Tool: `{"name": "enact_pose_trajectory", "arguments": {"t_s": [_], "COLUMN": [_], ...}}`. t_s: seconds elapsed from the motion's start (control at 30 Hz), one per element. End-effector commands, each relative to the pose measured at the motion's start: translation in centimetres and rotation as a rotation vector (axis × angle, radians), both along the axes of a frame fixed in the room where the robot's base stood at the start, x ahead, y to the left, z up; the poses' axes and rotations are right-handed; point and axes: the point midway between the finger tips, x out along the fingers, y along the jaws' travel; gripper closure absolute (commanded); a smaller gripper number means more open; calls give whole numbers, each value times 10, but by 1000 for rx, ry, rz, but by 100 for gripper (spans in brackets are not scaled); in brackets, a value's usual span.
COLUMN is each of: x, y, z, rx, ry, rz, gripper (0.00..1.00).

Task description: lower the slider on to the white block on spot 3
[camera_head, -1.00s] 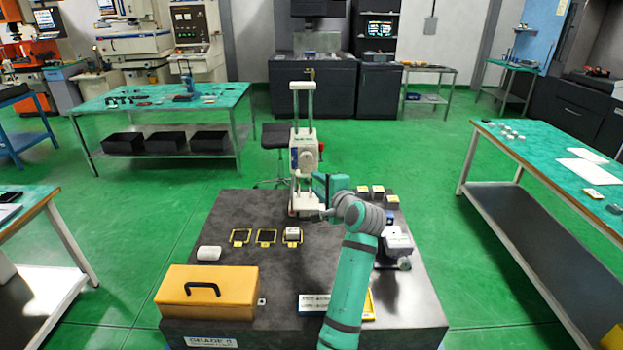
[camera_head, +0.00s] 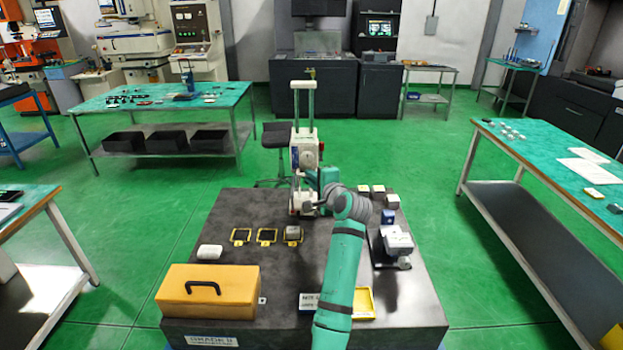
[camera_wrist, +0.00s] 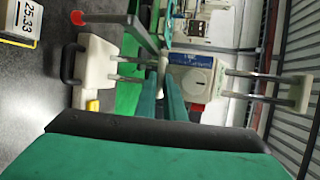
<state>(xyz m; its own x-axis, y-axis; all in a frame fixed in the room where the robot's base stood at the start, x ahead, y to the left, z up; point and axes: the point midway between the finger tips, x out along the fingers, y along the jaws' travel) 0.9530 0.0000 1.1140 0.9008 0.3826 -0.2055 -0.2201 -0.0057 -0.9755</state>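The white slider (camera_head: 306,151) with a round dial sits on two upright posts of a stand at the table's back edge. It also shows in the wrist view (camera_wrist: 193,80). The stand's pale base (camera_wrist: 97,70) lies below it. My gripper (camera_wrist: 162,78) points at the slider's lower side. Its two teal fingers lie close together with a small pale part near their tips; whether they grip it is unclear.
Two yellow-framed spots (camera_head: 241,237) look empty. A white cylinder (camera_head: 209,252) and a yellow case (camera_head: 208,292) are at front left. Small blocks (camera_head: 377,191) stand at back right, near a grey-white device (camera_head: 396,241). A yellow tray (camera_head: 364,303) is partly behind my arm.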

Motion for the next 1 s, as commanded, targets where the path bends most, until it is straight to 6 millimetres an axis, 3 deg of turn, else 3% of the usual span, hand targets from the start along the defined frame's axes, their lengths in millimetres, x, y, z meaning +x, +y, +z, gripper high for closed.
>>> {"name": "enact_pose_trajectory", "arguments": {"t_s": [0.13,0.43,0.8,0.83,0.9,1.0], "x": [0,0,0,-1,0,0], "y": [0,0,0,0,0,0], "z": [-9,-66,-75,-76,-75,-74], "rx": [0,2,-2,-2,-1,-1], "ry": [3,4,7,8,7,5], "rz": [1,1,0,0,0,0], "gripper": [100,100,100,86,72,72]}}
